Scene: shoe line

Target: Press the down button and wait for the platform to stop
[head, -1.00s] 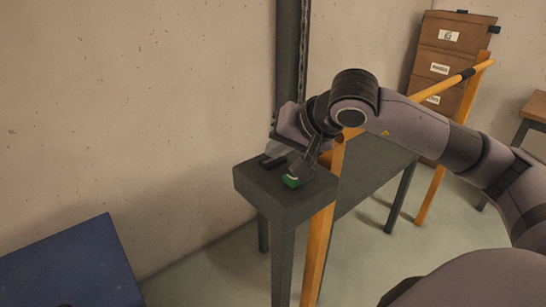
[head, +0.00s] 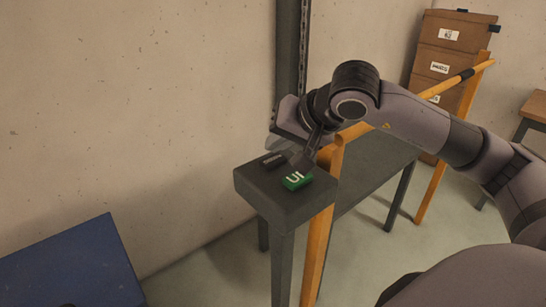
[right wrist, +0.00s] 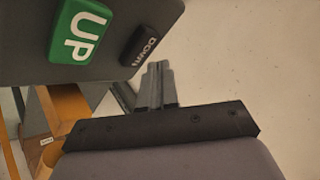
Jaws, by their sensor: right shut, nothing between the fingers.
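A dark control box on a post (head: 260,188) carries two buttons. The green UP button (head: 296,180) is at its front right, and the black DOWN button (head: 271,160) lies behind it to the left. In the right wrist view the UP button (right wrist: 80,32) is at upper left, with the DOWN button (right wrist: 140,45) right of it. My right gripper (head: 303,163) is shut and empty beside the buttons. In the wrist view its fingertips (right wrist: 158,70) appear close to the DOWN button; I cannot tell whether they touch anything. My left gripper is out of view. I cannot identify the platform for certain.
An orange rail (head: 418,98) runs behind the box, beside a grey surface (head: 378,170). A dark column with a chain (head: 290,70) stands behind. Stacked brown boxes (head: 450,60) are at the back right. A blue surface (head: 70,268) is at lower left.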

